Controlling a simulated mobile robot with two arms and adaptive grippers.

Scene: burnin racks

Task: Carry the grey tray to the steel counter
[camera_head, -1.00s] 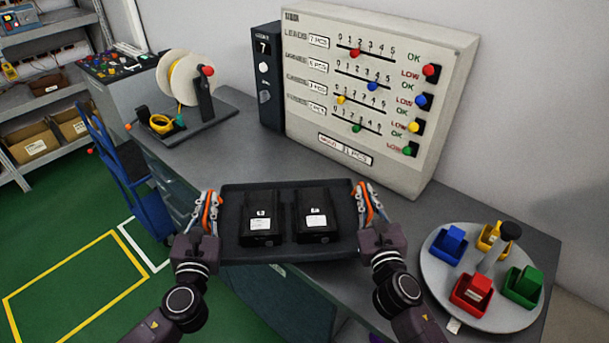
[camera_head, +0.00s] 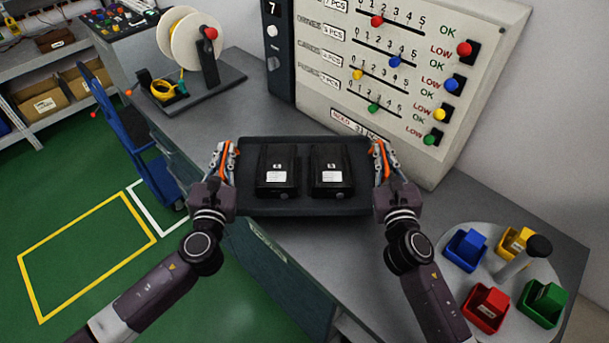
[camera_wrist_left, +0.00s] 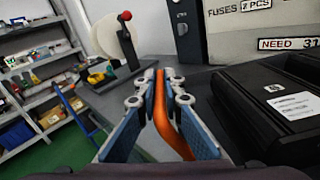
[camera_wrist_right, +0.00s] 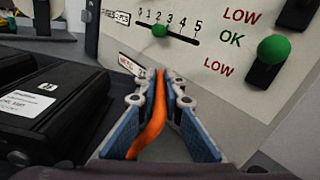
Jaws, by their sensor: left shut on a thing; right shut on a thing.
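The dark grey tray (camera_head: 305,208) is level over the steel-grey counter (camera_head: 330,240), in front of a panel; I cannot tell whether it touches the top. Two black boxes (camera_head: 277,188) (camera_head: 331,188) with white labels stand side by side in it. My left gripper (camera_head: 228,152) is shut on the tray's left end, with an orange strip between its fingers in the left wrist view (camera_wrist_left: 160,95). My right gripper (camera_head: 381,152) is shut on the right end, with a similar orange strip in the right wrist view (camera_wrist_right: 160,95).
A panel (camera_head: 470,110) with coloured knobs stands close behind the tray. A spool stand (camera_head: 215,85) is at the back left. A round carousel (camera_head: 468,290) with coloured bins is at the right. A blue cart (camera_head: 140,140) stands on the floor left of the counter.

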